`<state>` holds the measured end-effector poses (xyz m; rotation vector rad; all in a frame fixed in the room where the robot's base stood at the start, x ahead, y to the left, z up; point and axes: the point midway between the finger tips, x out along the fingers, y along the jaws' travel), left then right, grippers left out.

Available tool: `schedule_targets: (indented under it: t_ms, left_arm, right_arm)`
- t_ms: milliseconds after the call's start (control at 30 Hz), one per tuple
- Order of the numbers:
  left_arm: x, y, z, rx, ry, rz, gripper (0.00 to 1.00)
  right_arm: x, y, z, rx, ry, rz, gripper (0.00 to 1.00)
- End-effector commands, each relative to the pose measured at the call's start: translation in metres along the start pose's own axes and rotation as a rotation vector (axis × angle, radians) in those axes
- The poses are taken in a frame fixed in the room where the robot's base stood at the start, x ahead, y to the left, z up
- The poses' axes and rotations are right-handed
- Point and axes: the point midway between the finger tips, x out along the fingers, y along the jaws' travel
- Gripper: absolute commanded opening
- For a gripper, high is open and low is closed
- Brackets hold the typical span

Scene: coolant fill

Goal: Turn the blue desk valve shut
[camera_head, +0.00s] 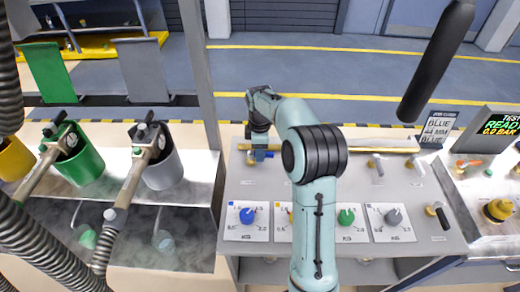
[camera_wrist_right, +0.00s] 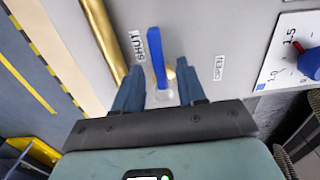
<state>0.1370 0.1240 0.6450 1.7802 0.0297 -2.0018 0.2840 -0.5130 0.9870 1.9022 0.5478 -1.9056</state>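The blue desk valve's lever (camera_wrist_right: 157,55) shows in the right wrist view, standing between a SHUT label (camera_wrist_right: 139,45) on the left and an OPEN label (camera_wrist_right: 219,68) on the right. It points up the picture, between the two labels. My right gripper (camera_wrist_right: 155,72) is open, with one blue finger on each side of the lever. Small gaps show between the fingers and the lever. In the head view my right gripper (camera_head: 261,154) is over the desk's (camera_head: 232,180) back left, and it mostly hides the valve there. My left gripper is not in view.
A brass pipe (camera_head: 385,150) runs along the desk's back. Dial panels with a blue knob (camera_head: 247,216), a green knob (camera_head: 345,217) and a grey knob (camera_head: 393,216) line the front. More valve levers (camera_head: 377,166) stand to the right. Green (camera_head: 80,160) and grey (camera_head: 165,170) containers stand left.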

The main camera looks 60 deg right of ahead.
Motion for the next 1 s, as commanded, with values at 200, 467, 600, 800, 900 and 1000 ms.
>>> schedule_targets:
  t_ms: [200, 467, 600, 800, 900, 1000]
  left_arm:
    - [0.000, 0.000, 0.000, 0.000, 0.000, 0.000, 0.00]
    - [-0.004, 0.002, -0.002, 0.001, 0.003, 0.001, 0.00]
    - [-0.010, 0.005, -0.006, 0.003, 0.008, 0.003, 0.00]
    - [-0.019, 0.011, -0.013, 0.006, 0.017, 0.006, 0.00]
    - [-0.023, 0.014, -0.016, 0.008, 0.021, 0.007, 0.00]
    - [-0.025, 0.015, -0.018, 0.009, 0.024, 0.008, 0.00]
  right_arm:
    - [0.000, 0.000, 0.000, 0.003, 0.001, 0.000, 0.39]
    - [-0.026, 0.001, -0.001, 0.004, 0.004, 0.005, 0.39]
    - [-0.059, 0.001, -0.001, 0.003, 0.005, 0.006, 0.39]
    - [-0.103, 0.001, -0.001, 0.002, 0.004, 0.005, 0.39]
    - [-0.118, 0.001, -0.001, 0.002, 0.003, 0.003, 0.39]
    - [-0.128, 0.001, -0.001, 0.002, 0.002, 0.002, 0.39]
